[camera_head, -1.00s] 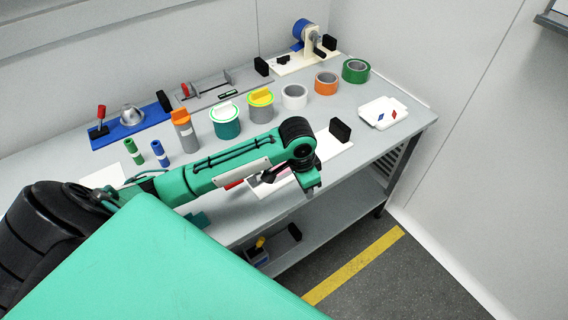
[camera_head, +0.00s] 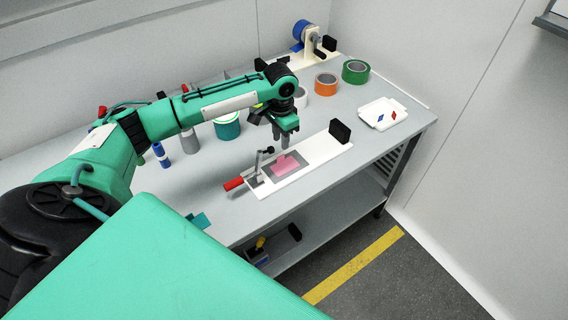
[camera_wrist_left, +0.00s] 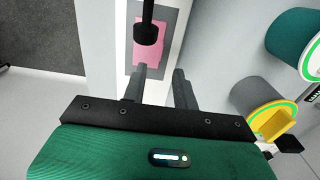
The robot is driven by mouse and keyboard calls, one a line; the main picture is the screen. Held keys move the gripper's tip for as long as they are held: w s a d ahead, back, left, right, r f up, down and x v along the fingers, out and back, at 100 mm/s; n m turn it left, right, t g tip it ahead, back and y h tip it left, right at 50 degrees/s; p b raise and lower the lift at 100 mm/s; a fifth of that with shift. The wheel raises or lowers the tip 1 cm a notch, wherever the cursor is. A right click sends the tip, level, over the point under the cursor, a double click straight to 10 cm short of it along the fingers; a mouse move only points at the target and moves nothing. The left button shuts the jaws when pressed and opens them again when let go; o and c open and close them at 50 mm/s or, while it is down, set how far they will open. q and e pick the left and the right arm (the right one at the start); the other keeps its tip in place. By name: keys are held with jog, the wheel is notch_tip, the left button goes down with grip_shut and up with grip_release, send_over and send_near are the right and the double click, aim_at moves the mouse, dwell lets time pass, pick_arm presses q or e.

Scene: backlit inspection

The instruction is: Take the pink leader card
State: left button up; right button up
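The pink leader card (camera_head: 285,165) lies on a grey pad on a white fixture board (camera_head: 310,170) near the table's front. A toggle clamp with a red handle (camera_head: 234,184) stands at the board's left end. My left gripper (camera_head: 283,143) points down just behind the card, empty. In the left wrist view the card (camera_wrist_left: 150,52) is beyond the fingertips, partly covered by the clamp's black tip (camera_wrist_left: 146,32). The left gripper's fingers (camera_wrist_left: 160,78) stand apart there, with a gap between them. My right gripper is in neither view.
A black block (camera_head: 340,131) stands at the board's right end. A white tray (camera_head: 371,113) with small red and blue pieces is to the right. Tape rolls, orange (camera_head: 326,84) and green (camera_head: 355,71), stand behind. The table between board and tray is clear.

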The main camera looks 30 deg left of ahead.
aim_at(281, 156)
pick_arm(q)
notch_tip(281, 156, down, 7)
jog(key=shift+a+f+p, duration=0.1)
jog(key=shift+f+p, duration=0.05)
jog(key=shift+p, duration=0.55)
grip_shut()
